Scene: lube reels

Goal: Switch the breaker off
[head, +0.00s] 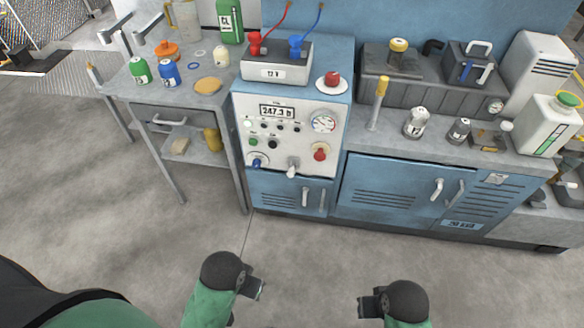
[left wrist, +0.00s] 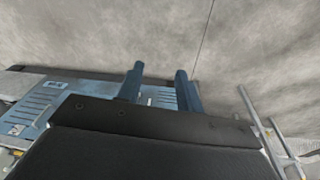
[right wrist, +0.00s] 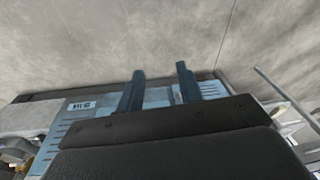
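The white control panel (head: 290,133) is on the front of the blue cabinet, with a display, a gauge, several buttons and a red knob (head: 320,152). Low on it are a blue-handled rotary switch (head: 257,161) and a pale lever (head: 292,168) pointing down. I cannot tell which of these is the breaker. My left gripper (head: 254,288) is open and empty, well short of the panel; its parted fingers show in the left wrist view (left wrist: 160,72). My right gripper (head: 370,303) is also open and empty, fingers apart in the right wrist view (right wrist: 160,72).
A 12 V battery (head: 276,66) with red and blue clamps and a red button (head: 332,80) sit on the cabinet. A grey bench (head: 150,107) with bottles stands left. A counter (head: 455,145) with cans and jugs runs right. The floor before the cabinet is clear.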

